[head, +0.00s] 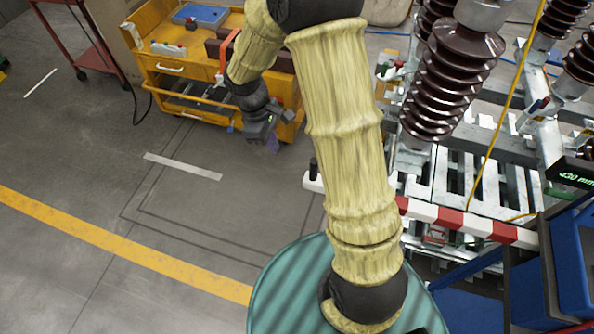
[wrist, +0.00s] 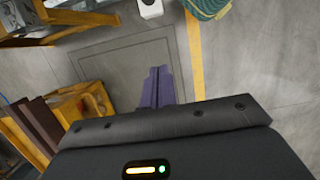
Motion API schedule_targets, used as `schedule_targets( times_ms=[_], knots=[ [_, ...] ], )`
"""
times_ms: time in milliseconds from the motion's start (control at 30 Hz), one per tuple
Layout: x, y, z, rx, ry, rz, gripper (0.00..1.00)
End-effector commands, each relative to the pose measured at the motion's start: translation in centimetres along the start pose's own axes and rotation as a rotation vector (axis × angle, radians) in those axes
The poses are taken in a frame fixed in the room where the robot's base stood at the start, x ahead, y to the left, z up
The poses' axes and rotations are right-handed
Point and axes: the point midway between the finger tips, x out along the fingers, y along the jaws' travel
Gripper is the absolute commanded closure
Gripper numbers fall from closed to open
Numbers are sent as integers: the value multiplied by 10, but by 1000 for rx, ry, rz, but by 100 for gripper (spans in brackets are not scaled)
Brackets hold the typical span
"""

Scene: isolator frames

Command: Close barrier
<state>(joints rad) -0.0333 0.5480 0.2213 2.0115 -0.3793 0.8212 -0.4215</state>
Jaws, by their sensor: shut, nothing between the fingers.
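The barrier (head: 449,217) is a red and white striped bar in the head view, in front of the isolator frame. It runs from the right toward the middle, and my arm hides part of it. Its white left end (head: 314,183) shows left of my arm, with a short black upright piece (head: 313,164) on it. My gripper (head: 273,143) is above the floor beside the yellow cart, apart from the barrier end, up and left of it in the picture. Its purple fingers are together and empty in the wrist view (wrist: 158,86). A small white block (wrist: 150,8) shows at the top there; I cannot tell whether it is the barrier end.
A yellow tool cart (head: 178,70) stands behind my gripper, with a red trolley (head: 98,60) at the far left. Brown insulators (head: 452,75) on the metal frame (head: 470,178) fill the right. Grey floor with a yellow line (head: 120,246) is clear at lower left.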

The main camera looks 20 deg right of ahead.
Motion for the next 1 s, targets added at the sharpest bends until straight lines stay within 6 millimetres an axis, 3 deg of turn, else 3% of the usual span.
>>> schedule_targets(
  times_ms=[167,367,833,1000],
  knots=[
    [2,0,0,2,0,-1,100],
    [18,-1,1,3,-2,-4,100],
    [99,-2,1,3,-3,-5,100],
    [104,-1,26,5,0,-3,100]
  ],
)
